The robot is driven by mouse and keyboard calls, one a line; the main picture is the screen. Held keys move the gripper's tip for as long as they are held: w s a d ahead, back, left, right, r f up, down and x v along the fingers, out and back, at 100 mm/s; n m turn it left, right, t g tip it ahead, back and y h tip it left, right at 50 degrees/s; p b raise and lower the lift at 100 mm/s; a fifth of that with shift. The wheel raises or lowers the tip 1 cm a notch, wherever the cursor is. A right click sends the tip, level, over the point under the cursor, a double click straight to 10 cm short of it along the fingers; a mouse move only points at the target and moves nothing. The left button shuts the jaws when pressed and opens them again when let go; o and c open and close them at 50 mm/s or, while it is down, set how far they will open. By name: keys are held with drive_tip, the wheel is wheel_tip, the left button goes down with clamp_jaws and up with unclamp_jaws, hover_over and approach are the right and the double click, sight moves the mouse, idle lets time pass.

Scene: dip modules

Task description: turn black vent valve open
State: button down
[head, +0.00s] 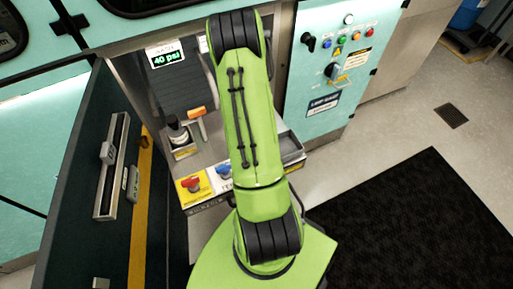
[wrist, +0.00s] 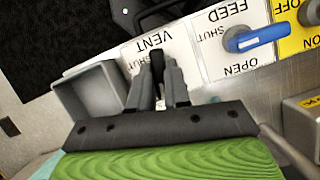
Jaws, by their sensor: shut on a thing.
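The black vent valve handle (wrist: 157,62) stands in front of the white VENT plate (wrist: 150,42) in the wrist view. My gripper (wrist: 160,82) is shut on this handle, with one finger on each side of it. The plate's SHUT mark shows to the left of the fingers; its OPEN mark is hidden behind my gripper. How far the handle is turned is hard to tell. In the head view my green arm covers the gripper and the vent valve.
A blue feed handle (wrist: 257,35) is right of my gripper, with a red knob (head: 189,184) on a yellow plate beyond it. An open grey bin (wrist: 91,95) lies close left of my gripper.

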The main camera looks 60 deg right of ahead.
drive_tip(key=shift+s+a+f+n+g+h, duration=0.1)
drive_tip(key=shift+n+g+h, duration=0.1)
drive_tip(key=shift+n, duration=0.4)
drive_tip(key=shift+a+f+n+g+h, duration=0.1)
drive_tip(key=shift+n+g, duration=0.1)
drive_tip(key=shift+n, duration=0.4)
drive_tip(key=c, duration=1.1)
unclamp_jaws()
drive_tip(key=shift+d, duration=0.1)
drive_tip(key=shift+r, duration=0.15)
drive_tip(key=p+v, duration=0.3)
drive_tip(key=v, duration=0.9)
